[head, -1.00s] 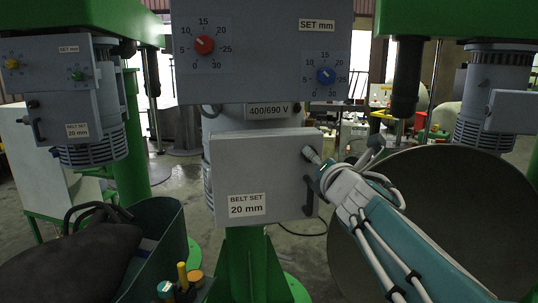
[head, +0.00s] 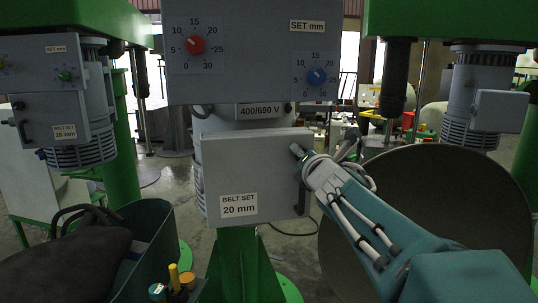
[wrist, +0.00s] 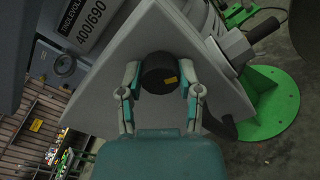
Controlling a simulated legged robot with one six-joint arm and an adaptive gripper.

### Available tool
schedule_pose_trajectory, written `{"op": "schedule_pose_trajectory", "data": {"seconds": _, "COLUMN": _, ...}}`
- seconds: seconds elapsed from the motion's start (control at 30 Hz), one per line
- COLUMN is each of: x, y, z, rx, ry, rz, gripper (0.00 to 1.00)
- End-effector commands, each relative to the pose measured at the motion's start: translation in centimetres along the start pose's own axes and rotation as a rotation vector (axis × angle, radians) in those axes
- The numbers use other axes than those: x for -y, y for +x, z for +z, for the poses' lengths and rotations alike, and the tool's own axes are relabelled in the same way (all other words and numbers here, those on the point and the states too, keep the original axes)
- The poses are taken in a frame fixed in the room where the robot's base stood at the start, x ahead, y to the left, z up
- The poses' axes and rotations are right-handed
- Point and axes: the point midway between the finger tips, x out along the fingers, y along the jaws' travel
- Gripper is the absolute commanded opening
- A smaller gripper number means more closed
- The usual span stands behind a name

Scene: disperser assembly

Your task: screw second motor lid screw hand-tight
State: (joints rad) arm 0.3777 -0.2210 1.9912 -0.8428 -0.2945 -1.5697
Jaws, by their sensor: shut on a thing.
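The motor lid (head: 258,165) is a grey box cover labelled "BELT SET 20 mm"; it also shows as a tilted grey plate in the wrist view (wrist: 103,75). My gripper (head: 299,154) is at the lid's upper right corner. In the wrist view, my gripper (wrist: 160,80) has its two fingers shut on the lid screw (wrist: 158,68), a dark round head with a small yellow mark. The screw's head stands in front of the lid. Its shank is hidden, so I cannot tell how deep it sits.
A dark handle (head: 302,198) sits on the lid's right side below my gripper. A grey control box (head: 255,50) with red and blue dials hangs above. A large dark disc (head: 430,200) stands at the right. A green bin (head: 145,250) is at lower left.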

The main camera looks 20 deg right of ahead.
Motion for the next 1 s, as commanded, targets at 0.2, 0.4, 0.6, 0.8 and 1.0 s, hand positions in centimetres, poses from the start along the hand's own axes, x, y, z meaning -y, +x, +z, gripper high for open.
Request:
{"op": "schedule_pose_trajectory", "data": {"seconds": 0.2, "x": -0.08, "y": 0.02, "z": -0.05, "rx": -0.001, "ry": 0.025, "rz": 0.002, "gripper": 0.0}}
{"op": "schedule_pose_trajectory", "data": {"seconds": 0.4, "x": -0.02, "y": 0.02, "z": -0.02, "rx": -0.001, "ry": 0.116, "rz": 0.002, "gripper": 0.0}}
{"op": "schedule_pose_trajectory", "data": {"seconds": 0.6, "x": 0.05, "y": 0.02, "z": -0.03, "rx": -0.001, "ry": 0.276, "rz": 0.001, "gripper": 0.0}}
{"op": "schedule_pose_trajectory", "data": {"seconds": 0.8, "x": 0.13, "y": 0.02, "z": -0.06, "rx": -0.001, "ry": 0.467, "rz": 0.0, "gripper": 0.0}}
{"op": "schedule_pose_trajectory", "data": {"seconds": 1.0, "x": 0.21, "y": 0.02, "z": -0.1, "rx": -0.001, "ry": 0.657, "rz": -0.001, "gripper": 0.0}}
